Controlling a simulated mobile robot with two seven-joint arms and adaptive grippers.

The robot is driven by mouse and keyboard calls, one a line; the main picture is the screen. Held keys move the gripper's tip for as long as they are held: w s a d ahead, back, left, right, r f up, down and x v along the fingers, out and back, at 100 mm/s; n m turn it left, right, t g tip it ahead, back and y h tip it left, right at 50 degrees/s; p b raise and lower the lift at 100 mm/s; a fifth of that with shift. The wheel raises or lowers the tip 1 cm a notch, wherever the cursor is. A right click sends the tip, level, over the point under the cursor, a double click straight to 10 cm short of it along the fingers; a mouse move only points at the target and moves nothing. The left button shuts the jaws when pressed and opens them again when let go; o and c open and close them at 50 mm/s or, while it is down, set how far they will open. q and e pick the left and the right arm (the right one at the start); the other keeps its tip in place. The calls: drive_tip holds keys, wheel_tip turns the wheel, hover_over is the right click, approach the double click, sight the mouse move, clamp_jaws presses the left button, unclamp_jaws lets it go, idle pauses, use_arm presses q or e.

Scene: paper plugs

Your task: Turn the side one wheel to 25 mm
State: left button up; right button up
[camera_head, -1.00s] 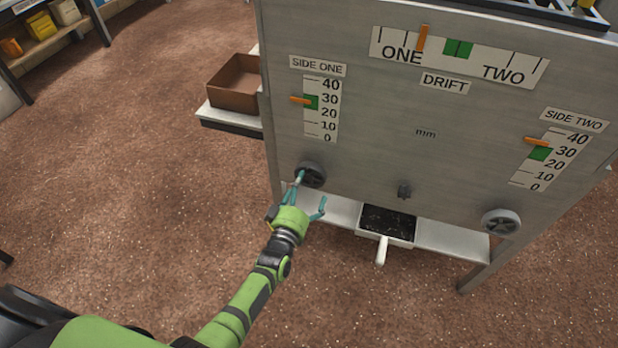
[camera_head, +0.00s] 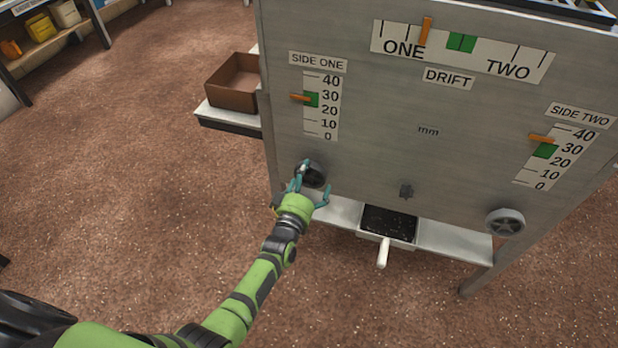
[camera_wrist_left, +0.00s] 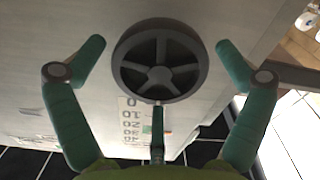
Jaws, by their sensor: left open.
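The side one wheel (camera_head: 312,174) is a dark spoked handwheel at the lower left of the grey panel. It fills the upper middle of the left wrist view (camera_wrist_left: 160,62). My left gripper (camera_head: 309,188) is open in front of it, with its teal fingers (camera_wrist_left: 160,48) spread on either side of the rim; no finger clearly touches the wheel. The side one scale (camera_head: 329,105) runs from 0 to 40, and its orange pointer (camera_head: 300,97) stands a little under 30, near the top of the green band (camera_head: 312,99). My right gripper is not in view.
The side two wheel (camera_head: 505,222) is at the lower right, with its pointer (camera_head: 541,139) above its green band. The drift pointer (camera_head: 426,31) is on the ONE side. A black tray (camera_head: 389,223) with a white handle sits under the panel. A brown box (camera_head: 233,84) stands at the left.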

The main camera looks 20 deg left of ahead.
sight(309, 178)
use_arm(q)
drive_tip(key=c, duration=1)
drive_tip(key=o, duration=1)
drive_tip(key=shift+s+r+p, duration=0.1)
drive_tip(key=shift+s+p, duration=0.65)
drive_tip(key=shift+s, duration=0.35)
drive_tip(key=shift+s+p, duration=0.4)
drive_tip(key=shift+s, duration=0.55)
drive_tip(key=shift+s, duration=0.15)
